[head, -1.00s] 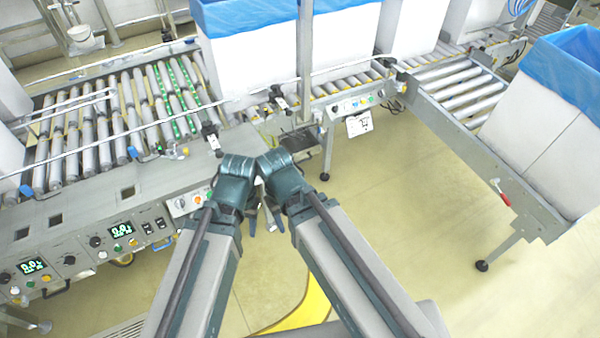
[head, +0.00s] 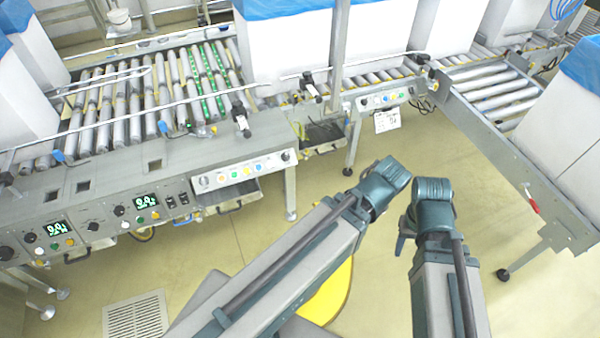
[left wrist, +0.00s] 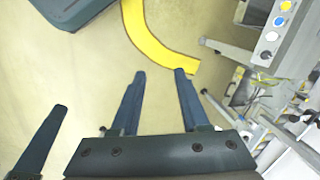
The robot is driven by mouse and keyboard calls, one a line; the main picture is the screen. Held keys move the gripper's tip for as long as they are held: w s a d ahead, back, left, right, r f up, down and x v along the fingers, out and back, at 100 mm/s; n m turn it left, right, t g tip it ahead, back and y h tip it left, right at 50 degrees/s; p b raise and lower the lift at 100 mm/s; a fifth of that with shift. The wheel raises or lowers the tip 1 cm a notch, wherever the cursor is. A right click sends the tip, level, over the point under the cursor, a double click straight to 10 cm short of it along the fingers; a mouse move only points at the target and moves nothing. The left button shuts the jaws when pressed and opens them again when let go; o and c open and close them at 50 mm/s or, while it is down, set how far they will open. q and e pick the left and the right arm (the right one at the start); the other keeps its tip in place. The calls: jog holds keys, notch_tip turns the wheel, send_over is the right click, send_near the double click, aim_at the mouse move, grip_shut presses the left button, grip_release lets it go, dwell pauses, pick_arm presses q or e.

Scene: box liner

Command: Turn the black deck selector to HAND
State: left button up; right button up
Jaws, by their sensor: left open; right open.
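Black knobs show on the conveyor's front in the head view: one at the right end of the white button panel (head: 285,156), others beside the left displays, such as a round black knob (head: 93,227). Labels are too small to read, so I cannot tell which is the deck selector or where it points. My left gripper (left wrist: 158,75) is open and empty over the floor, its two fingers apart; the head view mostly hides them behind its wrist. My right gripper (head: 401,246) is open over the floor, partly hidden by its arm. Both are clear of the panels.
The roller conveyor (head: 120,108) spans the back left, with white boxes lined in blue behind. A second small button panel (head: 385,98) is on the middle section. A side conveyor (head: 500,95) stands at right. Yellow floor marking (head: 328,295) lies below; open floor surrounds my arms.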

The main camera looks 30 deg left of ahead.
pick_arm(q)
jog(key=w+a+f+m+t+y+b, duration=0.25)
jog(key=w+a+f+b, duration=0.25)
jog(key=a+f+b, duration=0.35)
jog(key=m+t+y+b, duration=0.85)
jog(key=m+b, duration=0.95)
jog(key=b, duration=1.5)
send_near(286, 157)
jog(key=x, duration=0.4)
jog(key=shift+w+d+r, duration=0.15)
jog(key=shift+w+r, duration=0.05)
jog(key=shift+w, duration=0.05)
pick_arm(e)
notch_tip(286, 157, down, 45)
jog(key=shift+w+d+r, duration=0.15)
jog(key=shift+w+r, duration=0.05)
jog(key=shift+w, duration=0.1)
pick_arm(q)
grip_shut()
